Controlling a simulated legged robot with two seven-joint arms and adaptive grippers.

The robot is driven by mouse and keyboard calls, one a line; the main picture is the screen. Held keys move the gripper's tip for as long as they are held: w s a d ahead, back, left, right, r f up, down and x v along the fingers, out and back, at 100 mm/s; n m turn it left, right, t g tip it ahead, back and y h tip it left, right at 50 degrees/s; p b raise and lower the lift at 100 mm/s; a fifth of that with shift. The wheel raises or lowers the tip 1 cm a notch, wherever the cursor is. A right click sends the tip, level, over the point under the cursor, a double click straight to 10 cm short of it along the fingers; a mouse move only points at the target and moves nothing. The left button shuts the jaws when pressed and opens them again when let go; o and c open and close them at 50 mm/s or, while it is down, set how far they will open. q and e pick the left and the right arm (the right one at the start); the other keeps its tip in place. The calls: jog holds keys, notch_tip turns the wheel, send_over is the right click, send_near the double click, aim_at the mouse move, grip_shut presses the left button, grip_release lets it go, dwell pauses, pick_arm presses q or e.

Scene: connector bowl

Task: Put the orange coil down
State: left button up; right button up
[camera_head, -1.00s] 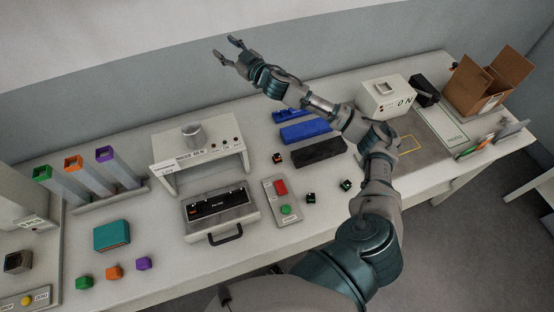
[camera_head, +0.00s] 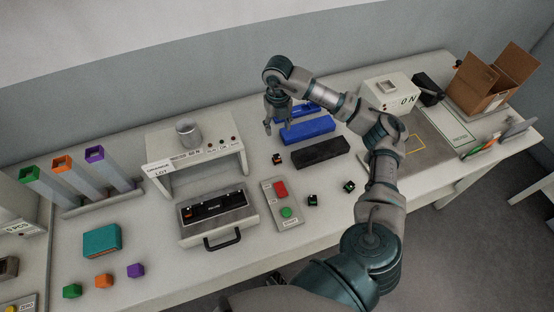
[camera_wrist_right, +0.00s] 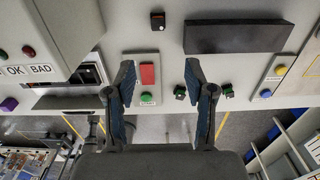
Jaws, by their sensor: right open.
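A small black block with an orange mark (camera_head: 277,158), which seems to be the orange coil, sits on the white table in front of the blue and black bars. It also shows at the top of the right wrist view (camera_wrist_right: 157,20). My right gripper (camera_head: 279,128) points downward above the table, a little behind this block in the head view. In the right wrist view its fingers (camera_wrist_right: 159,64) are spread wide with nothing between them. My left gripper is not in view.
Two similar blocks with green marks (camera_head: 313,200) (camera_head: 349,187) stand nearby. A red-and-green button panel (camera_head: 284,205), a black-topped case with a handle (camera_head: 218,215) and a white stand with a metal cup (camera_head: 195,160) are to the left. Blue bars (camera_head: 307,130) and a black bar (camera_head: 321,153) lie behind.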

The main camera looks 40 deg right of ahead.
send_over(277, 156)
notch_tip(277, 156, down, 12)
jog(key=shift+s+r, duration=0.1)
jog(key=shift+r, duration=0.05)
notch_tip(277, 156, down, 5)
jog(key=shift+r+p, duration=0.1)
jog(key=shift+p, duration=0.35)
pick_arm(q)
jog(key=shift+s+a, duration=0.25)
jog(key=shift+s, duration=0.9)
pick_arm(e)
grip_shut()
